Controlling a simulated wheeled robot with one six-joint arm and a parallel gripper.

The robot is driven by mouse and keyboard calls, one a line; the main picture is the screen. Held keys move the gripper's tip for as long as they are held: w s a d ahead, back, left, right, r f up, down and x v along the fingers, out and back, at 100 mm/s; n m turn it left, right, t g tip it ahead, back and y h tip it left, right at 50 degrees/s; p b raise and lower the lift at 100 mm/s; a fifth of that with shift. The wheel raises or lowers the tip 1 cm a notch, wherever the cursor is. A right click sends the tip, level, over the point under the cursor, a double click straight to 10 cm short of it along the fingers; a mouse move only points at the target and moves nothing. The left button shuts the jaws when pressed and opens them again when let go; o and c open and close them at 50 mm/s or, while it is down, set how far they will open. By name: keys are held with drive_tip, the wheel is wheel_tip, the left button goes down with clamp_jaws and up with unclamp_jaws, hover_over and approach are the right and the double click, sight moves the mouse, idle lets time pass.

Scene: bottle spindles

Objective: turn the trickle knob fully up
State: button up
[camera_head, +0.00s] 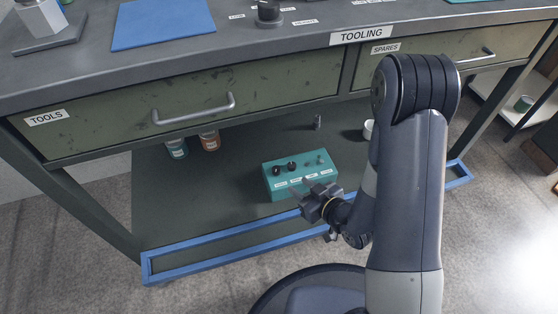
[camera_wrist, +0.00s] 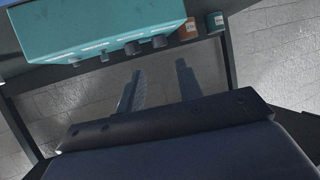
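A teal control box (camera_head: 290,173) stands on the lower shelf under the bench. Two larger dark knobs (camera_head: 286,168) are on its left, and smaller grey controls (camera_head: 314,161) are on its right. White labels run along its front, too small to read, so I cannot tell which knob is trickle. In the wrist view the box (camera_wrist: 100,22) fills the top left, with several knobs (camera_wrist: 133,47) along its edge. My gripper (camera_head: 303,197) is at the box's front edge in the head view. In the wrist view its two fingers (camera_wrist: 158,80) are apart, with nothing between them.
The lower shelf (camera_head: 235,180) has a blue front rail (camera_head: 215,246). Two small bottles (camera_head: 193,143) stand at its back left, a white cup (camera_head: 368,129) at right. The bench drawers (camera_head: 190,110) overhang the shelf.

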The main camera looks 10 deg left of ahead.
sight(278, 171)
drive_tip(key=b+x, duration=0.2)
drive_tip(key=x, duration=0.7)
drive_tip(key=shift+w+a+b, duration=0.1)
drive_tip(key=shift+a+b, duration=0.05)
drive_tip(key=shift+b, duration=0.25)
drive_tip(key=shift+w+a+f, duration=0.2)
drive_tip(key=shift+w+a, duration=0.25)
drive_tip(key=shift+a, duration=0.05)
drive_tip(key=shift+c, duration=0.3)
drive_tip(key=c, duration=0.6)
